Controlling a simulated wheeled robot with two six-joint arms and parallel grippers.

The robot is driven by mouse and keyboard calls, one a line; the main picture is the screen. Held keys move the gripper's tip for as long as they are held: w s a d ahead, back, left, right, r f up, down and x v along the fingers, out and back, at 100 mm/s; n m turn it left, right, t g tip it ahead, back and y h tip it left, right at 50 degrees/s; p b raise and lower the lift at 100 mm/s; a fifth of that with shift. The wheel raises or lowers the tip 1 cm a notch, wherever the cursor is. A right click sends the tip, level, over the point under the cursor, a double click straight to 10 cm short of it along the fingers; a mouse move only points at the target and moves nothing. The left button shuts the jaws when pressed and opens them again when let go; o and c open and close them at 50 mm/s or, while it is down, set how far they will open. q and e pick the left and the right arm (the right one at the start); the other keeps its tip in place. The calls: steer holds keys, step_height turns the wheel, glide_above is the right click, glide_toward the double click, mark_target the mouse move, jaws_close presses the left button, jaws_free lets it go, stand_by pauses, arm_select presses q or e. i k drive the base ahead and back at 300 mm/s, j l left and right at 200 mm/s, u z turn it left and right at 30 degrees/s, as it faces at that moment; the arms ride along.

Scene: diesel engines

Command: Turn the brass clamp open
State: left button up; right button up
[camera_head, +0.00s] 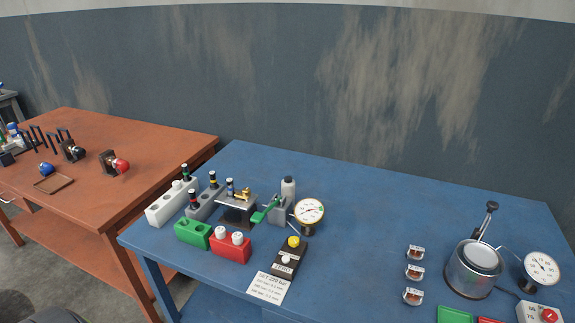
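A small brass clamp (243,194) sits on top of a dark metal test fixture (238,213) on the blue table (370,200). It is too small in view to tell which way it is turned. A green lever (265,211) extends to the right of the fixture. A round white pressure gauge (309,211) stands to the right of the lever. Neither of my grippers shows in the head view.
A grey rack (205,204) and a white rack (165,208) stand left of the fixture. Green (193,233) and red (230,247) blocks stand in front. A metal pot (474,268) stands at the right. The table's middle is clear. An orange table (120,150) is at left.

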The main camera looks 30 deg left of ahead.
mark_target(246, 193)
steer(key=u, duration=1.35)
